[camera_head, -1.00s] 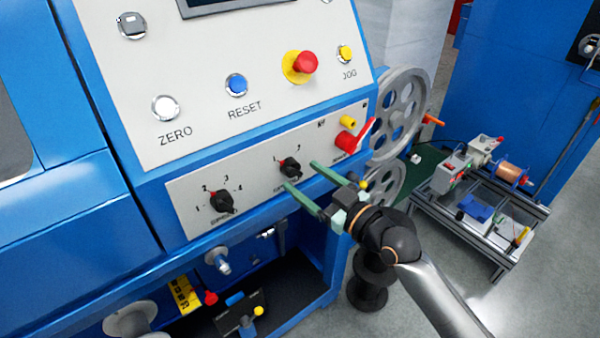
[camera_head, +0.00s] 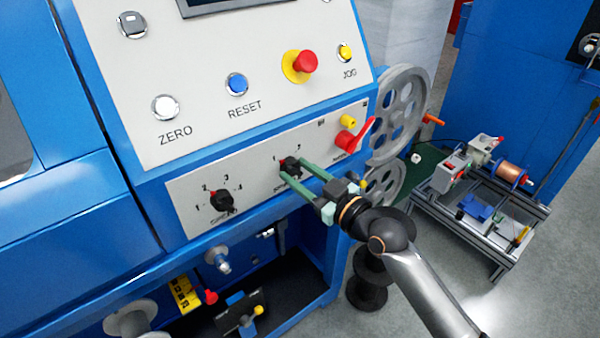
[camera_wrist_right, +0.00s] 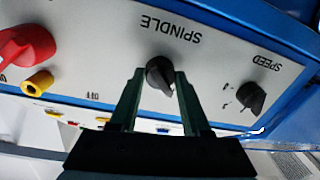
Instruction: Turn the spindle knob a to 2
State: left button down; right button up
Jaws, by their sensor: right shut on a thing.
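The spindle knob (camera_head: 290,163) is a small black rotary knob on the light grey lower panel, between marks 1 and 2. A small red mark shows on its upper left side, towards 1. My left gripper is not in view.
The black SPEED knob (camera_head: 221,202) is to the left on the same panel. A red switch handle (camera_head: 352,138) and a yellow socket (camera_head: 348,121) are to the right. Buttons and a red emergency stop (camera_head: 305,62) are above. A grey spoked wheel (camera_head: 398,115) stands beside the panel.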

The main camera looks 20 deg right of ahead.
grip_shut()
